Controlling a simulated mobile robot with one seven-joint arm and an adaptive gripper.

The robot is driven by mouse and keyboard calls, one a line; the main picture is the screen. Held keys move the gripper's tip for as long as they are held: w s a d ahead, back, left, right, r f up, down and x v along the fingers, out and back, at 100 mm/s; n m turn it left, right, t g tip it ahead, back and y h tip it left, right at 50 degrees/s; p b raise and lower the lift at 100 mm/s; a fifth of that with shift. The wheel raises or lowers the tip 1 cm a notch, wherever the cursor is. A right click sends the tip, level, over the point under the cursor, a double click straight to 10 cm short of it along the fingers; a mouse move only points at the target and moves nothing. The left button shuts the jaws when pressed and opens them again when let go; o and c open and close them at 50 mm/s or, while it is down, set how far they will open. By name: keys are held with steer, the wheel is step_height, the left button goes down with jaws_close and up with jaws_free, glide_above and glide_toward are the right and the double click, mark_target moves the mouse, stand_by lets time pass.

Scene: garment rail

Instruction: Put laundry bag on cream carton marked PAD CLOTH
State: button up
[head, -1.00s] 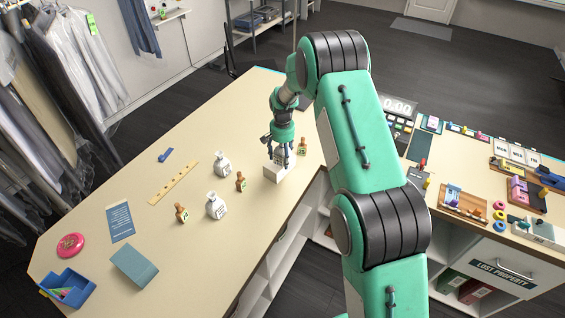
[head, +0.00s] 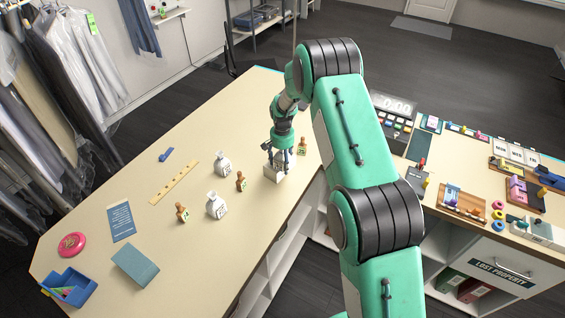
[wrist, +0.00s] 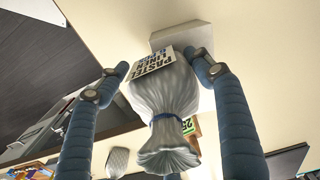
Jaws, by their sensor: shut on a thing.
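The laundry bag (wrist: 165,90) is a pale grey gathered sack with a blue tie and a printed label. In the wrist view my gripper (wrist: 160,64) is shut on it, one blue finger on each side of its body. A pale carton (wrist: 180,37) lies just beyond the bag's base; no marking on it is readable. In the head view my gripper (head: 277,160) points down over the carton (head: 274,174) near the counter's right edge. The fingers partly hide the bag there. I cannot tell whether the bag touches the carton.
Two other white bags (head: 222,164) (head: 216,206) and several small brown-handled items (head: 240,181) (head: 302,146) stand around the carton. A ruler (head: 174,182), a blue tray (head: 68,288) and a red disc (head: 71,245) lie further left. The counter's back left is mostly clear.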

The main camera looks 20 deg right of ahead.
steer(key=shift+f, duration=0.15)
steer(key=o, duration=1.5)
steer(key=shift+c, duration=0.2)
step_height(320, 180, up, 12)
steer(key=shift+r+b, duration=0.15)
steer(key=shift+b, duration=0.8)
